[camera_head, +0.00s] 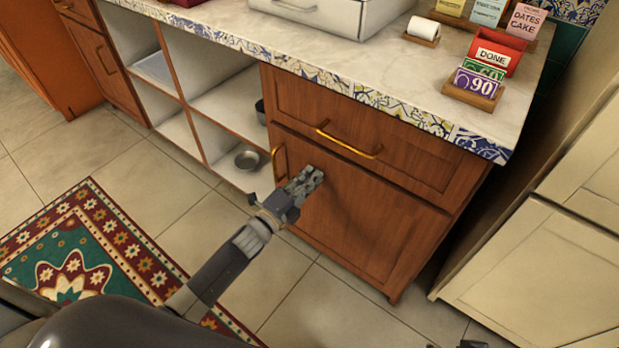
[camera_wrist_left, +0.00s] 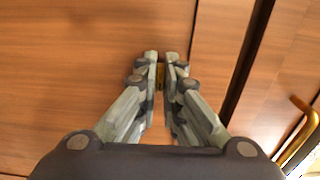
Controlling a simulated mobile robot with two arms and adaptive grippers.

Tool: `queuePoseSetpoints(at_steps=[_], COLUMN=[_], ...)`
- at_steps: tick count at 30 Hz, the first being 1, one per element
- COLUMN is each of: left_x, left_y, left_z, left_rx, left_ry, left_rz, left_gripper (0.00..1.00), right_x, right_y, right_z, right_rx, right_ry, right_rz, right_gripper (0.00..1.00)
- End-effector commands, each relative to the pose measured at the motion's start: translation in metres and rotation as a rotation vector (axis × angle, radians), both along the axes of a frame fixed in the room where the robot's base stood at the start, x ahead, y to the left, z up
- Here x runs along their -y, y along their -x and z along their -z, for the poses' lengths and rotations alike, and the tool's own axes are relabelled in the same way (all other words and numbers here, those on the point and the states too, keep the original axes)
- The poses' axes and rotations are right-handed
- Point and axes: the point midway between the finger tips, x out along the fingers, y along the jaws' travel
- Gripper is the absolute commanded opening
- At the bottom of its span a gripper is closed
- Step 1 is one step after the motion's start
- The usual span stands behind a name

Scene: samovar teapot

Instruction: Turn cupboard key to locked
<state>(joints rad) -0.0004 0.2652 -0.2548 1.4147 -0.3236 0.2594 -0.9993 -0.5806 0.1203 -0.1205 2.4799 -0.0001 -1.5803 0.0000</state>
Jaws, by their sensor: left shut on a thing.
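The wooden cupboard door (camera_head: 365,225) is closed, below a drawer at the right end of the counter. My left gripper (camera_head: 312,177) is at the upper left part of this door, near its brass handle. In the left wrist view, the left gripper (camera_wrist_left: 160,68) is shut on a small brass piece, the key (camera_wrist_left: 160,76), at the door face. Most of the key is hidden between the fingertips, so its turn angle cannot be told. A small dark piece at the bottom right edge of the head view may be my right gripper (camera_head: 472,344); its fingers cannot be made out.
The door's brass handle (camera_head: 277,163) is left of the left gripper, and the drawer's brass handle (camera_head: 348,144) is above it. Open shelves with a metal bowl (camera_head: 249,160) are to the left. A cream cabinet (camera_head: 545,265) stands at right. The tiled floor in front is clear beside a patterned rug (camera_head: 150,250).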

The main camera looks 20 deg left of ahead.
Motion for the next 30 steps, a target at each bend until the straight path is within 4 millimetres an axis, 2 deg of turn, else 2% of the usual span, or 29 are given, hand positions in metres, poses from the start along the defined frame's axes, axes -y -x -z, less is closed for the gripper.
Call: queuePoseSetpoints(at_steps=[11, 21, 22, 24, 30], left_x=[0.0, 0.0, 0.0, 0.0, 0.0], left_y=[0.0, 0.0, 0.001, 0.0, 0.0], left_z=[-0.001, -0.001, -0.001, -0.001, -0.001], left_rx=[-0.04, -0.14, -0.15, -0.172, -0.237], left_ry=[0.105, 0.378, 0.404, 0.468, 0.647], left_rz=[0.0, 0.0, 0.0, 0.0, 0.0], left_gripper=[0.0, 0.0, 0.0, 0.0, 0.0], right_x=[0.0, 0.0, 0.0, -0.001, -0.002], right_y=[0.0, 0.0, -0.002, -0.007, -0.013], right_z=[-0.008, -0.024, -0.021, -0.003, 0.025], right_rx=[0.0, 0.003, 0.004, -0.009, -0.024], right_ry=[0.0, 0.0, -0.001, -0.001, 0.001], right_rz=[0.0, 0.0, 0.001, 0.001, -0.001], right_gripper=[0.4, 0.4, 0.4, 0.4, 0.4])
